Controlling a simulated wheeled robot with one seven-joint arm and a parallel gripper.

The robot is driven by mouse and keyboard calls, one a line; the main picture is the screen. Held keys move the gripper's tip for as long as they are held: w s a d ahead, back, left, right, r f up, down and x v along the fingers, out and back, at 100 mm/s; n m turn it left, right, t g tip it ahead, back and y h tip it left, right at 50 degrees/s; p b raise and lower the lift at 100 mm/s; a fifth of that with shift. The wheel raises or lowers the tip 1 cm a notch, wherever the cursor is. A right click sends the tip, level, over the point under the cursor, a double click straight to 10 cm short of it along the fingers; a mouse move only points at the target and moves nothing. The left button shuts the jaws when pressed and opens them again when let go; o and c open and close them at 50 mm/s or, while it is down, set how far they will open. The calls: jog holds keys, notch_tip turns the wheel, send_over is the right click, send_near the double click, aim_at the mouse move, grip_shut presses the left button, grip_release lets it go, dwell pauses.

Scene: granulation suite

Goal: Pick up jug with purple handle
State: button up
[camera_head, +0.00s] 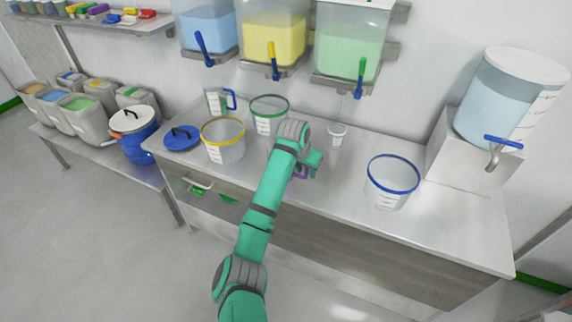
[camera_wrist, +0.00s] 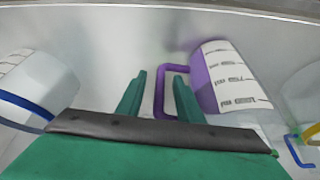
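The jug with the purple handle (camera_wrist: 232,80) shows in the wrist view as a clear vessel with white label markings and a purple strip, its handle (camera_wrist: 158,92) facing my gripper. My gripper (camera_wrist: 158,76) is open, with the upright bar of the purple handle between its two green fingers and a visible gap on both sides. Whether the fingers touch the handle cannot be seen clearly. In the head view my gripper (camera_head: 312,162) is low over the bench and hides most of the jug; only a bit of purple (camera_head: 299,174) shows.
On the steel bench (camera_head: 335,190) stand a yellow-rimmed bucket (camera_head: 223,140), a green-rimmed bucket (camera_head: 268,115), a blue-rimmed bucket (camera_head: 391,182), a small cup (camera_head: 337,134) and a blue-handled jug (camera_head: 217,101). A large dispenser (camera_head: 500,100) stands at right. Dispensers hang above.

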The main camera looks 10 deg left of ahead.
jog(key=shift+a, duration=0.15)
jog(key=shift+c, duration=1.1)
grip_shut()
jog(key=shift+r, duration=0.1)
